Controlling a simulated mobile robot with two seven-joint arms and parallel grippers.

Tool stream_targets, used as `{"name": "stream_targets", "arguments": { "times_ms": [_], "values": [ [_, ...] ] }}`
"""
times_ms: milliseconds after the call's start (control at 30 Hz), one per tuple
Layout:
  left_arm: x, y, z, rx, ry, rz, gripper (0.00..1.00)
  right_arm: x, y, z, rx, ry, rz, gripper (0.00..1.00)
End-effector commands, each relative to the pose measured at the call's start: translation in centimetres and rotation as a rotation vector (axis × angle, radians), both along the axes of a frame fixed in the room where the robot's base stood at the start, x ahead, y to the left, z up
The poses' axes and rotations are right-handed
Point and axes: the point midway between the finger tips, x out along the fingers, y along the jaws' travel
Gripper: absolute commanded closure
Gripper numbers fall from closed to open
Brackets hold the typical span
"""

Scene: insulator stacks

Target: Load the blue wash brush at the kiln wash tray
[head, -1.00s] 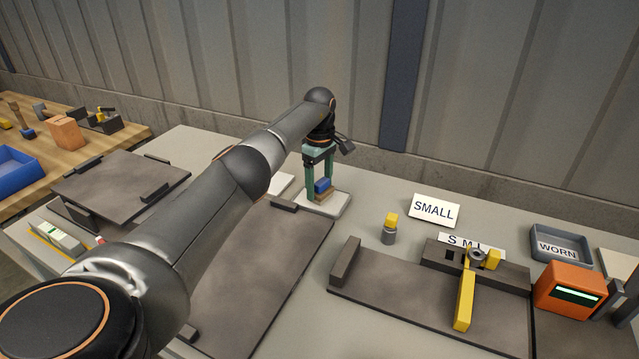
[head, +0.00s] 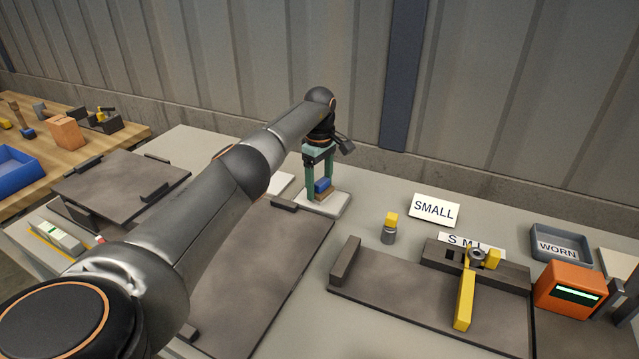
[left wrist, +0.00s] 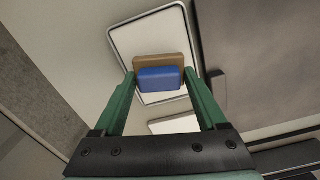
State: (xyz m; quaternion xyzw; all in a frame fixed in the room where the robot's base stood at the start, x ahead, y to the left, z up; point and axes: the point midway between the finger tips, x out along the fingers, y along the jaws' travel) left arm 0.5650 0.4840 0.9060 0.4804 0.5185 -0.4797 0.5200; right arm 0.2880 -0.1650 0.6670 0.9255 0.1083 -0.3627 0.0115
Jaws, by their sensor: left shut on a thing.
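The blue wash brush (head: 322,185) has a blue block handle and a tan lower part. My left gripper (head: 320,180) is shut on it, with one green finger on each side. The brush also shows between the fingers in the left wrist view (left wrist: 159,79). It is over the pale, rimmed kiln wash tray (head: 338,207), which also shows in the left wrist view (left wrist: 126,40). The tan part is at or just above the tray's surface; I cannot tell whether it touches. My right gripper is not in view.
A dark slab (head: 250,270) with raised stops lies in front of the tray. The grey WORN bin (head: 560,243) and an orange meter (head: 570,290) are farther right.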

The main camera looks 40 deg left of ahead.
Motion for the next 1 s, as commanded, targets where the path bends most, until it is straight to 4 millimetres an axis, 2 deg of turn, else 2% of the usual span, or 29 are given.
{"name": "stream_targets", "arguments": {
  "times_ms": [167,700,1000],
  "values": [
    [-0.1,0.0,0.5,0.000,0.003,0.000,0.70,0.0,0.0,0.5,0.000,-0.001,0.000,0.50],
    [0.0,0.0,5.0,0.001,0.001,0.000,0.70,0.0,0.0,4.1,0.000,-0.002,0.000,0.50],
    [0.0,0.0,7.1,0.000,0.001,0.001,0.70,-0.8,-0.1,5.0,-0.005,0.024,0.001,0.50]
  ]
}}
